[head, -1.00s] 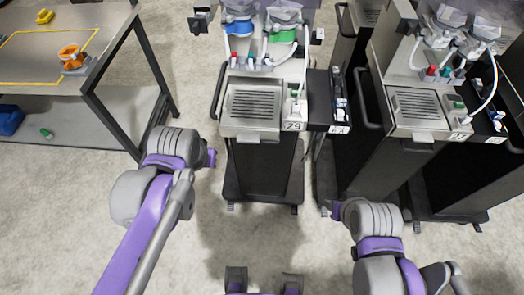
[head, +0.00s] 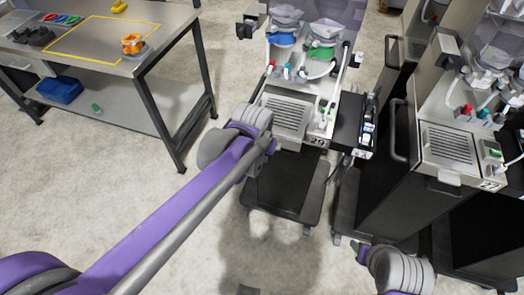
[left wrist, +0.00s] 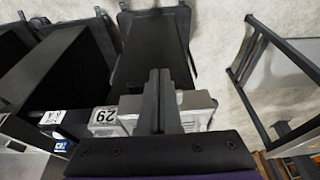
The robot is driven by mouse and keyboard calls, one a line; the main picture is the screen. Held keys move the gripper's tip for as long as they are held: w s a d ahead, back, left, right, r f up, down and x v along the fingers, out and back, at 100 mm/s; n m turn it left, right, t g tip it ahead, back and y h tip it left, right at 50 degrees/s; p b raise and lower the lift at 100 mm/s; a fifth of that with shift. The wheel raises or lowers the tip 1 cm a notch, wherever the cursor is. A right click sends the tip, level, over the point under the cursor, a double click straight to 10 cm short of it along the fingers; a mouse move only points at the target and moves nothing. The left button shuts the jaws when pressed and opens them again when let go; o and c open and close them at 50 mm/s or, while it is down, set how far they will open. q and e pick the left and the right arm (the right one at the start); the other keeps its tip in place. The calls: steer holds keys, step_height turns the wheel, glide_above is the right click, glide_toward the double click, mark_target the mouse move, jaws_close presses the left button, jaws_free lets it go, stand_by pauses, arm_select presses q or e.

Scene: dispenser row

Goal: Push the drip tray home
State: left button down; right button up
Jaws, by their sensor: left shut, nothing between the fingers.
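A drip tray with a dark slotted grate (head: 287,115) is at the front of the dispenser labelled 29 (head: 318,141). My left gripper (head: 270,146) is at the tray's front edge, and my wrist hides part of that edge. In the left wrist view the shut, empty fingers (left wrist: 160,98) lie over the silver front of the tray (left wrist: 197,108). I cannot tell whether they touch it or how far the tray sticks out. My right gripper (head: 362,254) is low at the right, away from the dispensers; its fingers are not clear.
A second dispenser, with its own grated tray (head: 450,145), stands to the right. A narrow side holder (head: 365,135) with blue and white items is beside the 29 dispenser. A workbench (head: 120,68) with an orange part (head: 133,44) is at the left. The floor between is clear.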

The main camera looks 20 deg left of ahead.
arm_select(q)
steer(key=w+f, duration=0.2)
steer(key=w, duration=0.2)
steer(key=shift+w+d+f, duration=0.1)
steer(key=shift+w+f, duration=0.3)
steer(key=w, duration=0.4)
steer(key=shift+w+d, duration=0.1)
steer(key=shift+w, duration=0.25)
steer(key=shift+r, duration=0.15)
